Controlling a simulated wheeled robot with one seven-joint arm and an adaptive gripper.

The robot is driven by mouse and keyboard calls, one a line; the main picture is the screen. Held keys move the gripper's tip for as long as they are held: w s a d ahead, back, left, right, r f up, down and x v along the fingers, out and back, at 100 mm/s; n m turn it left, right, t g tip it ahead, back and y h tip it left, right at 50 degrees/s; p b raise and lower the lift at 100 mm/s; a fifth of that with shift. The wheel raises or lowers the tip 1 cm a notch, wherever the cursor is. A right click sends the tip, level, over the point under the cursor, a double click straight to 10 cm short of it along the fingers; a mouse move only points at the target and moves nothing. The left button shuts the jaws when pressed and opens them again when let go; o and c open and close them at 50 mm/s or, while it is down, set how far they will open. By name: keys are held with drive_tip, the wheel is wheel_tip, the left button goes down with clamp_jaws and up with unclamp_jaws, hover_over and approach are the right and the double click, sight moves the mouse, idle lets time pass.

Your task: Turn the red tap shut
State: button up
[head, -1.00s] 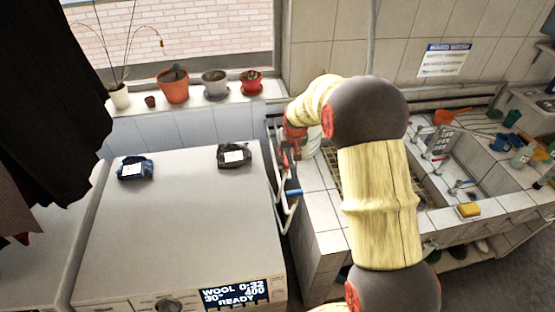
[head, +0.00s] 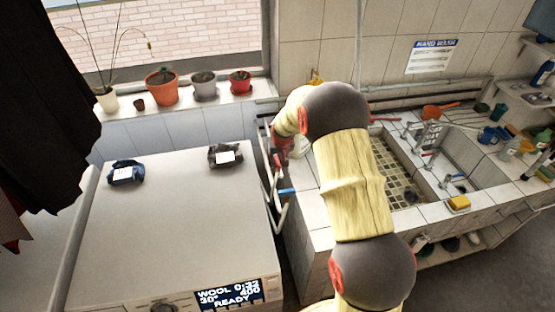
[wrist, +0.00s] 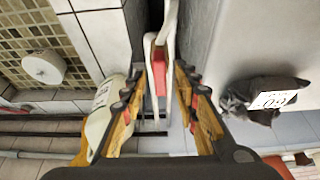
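The red tap handle (wrist: 158,70) is on a white pipe and shows between the two fingers of my gripper (wrist: 158,76) in the wrist view. The fingers are apart, one on each side of the red handle, with visible gaps. Whether their tips are level with the handle is hard to tell. In the head view the white pipes (head: 279,215) stand in the gap between the washing machine and the tiled sink. A blue handle (head: 286,191) sits lower on them. My gripper there is small and partly hidden by my arm.
The washing machine top (head: 175,220) carries two dark packets, one of them (wrist: 262,98) near my gripper in the wrist view. The tiled sink (head: 322,238) is on the right. A whitish bottle (wrist: 100,118) stands close to the left finger. Potted plants line the windowsill.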

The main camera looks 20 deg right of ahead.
drive_tip(key=shift+c, duration=0.7)
clamp_jaws()
drive_tip(key=shift+b, duration=0.3)
drive_tip(key=m+b, duration=0.1)
drive_tip(key=b, duration=0.1)
drive_tip(key=m+h+b, duration=0.1)
drive_tip(key=m+b, duration=0.2)
drive_tip(key=shift+w+a+f+g+h+b, duration=0.15)
drive_tip(key=shift+f+g+h+b, duration=0.15)
drive_tip(key=shift+h, duration=0.1)
drive_tip(key=m+g+h+b, duration=0.1)
drive_tip(key=m+b, duration=0.3)
drive_tip(key=shift+r+b, duration=0.1)
drive_tip(key=shift+b, duration=0.25)
drive_tip(key=m+b, duration=0.1)
drive_tip(key=m, duration=0.1)
drive_tip(key=m+g+b, duration=0.1)
drive_tip(key=m, duration=0.1)
drive_tip(key=shift+w+a+r+g+h, duration=0.1)
drive_tip(key=shift+r+g+h, duration=0.05)
drive_tip(key=shift+g+h, duration=0.2)
drive_tip(key=m+g, duration=0.1)
drive_tip(key=m, duration=0.2)
drive_tip(key=m+g, duration=0.1)
drive_tip(key=m, duration=0.1)
drive_tip(key=shift+w+r+m+p, duration=0.1)
drive_tip(key=shift+w+m+p, duration=0.05)
drive_tip(key=shift+m+p, duration=0.25)
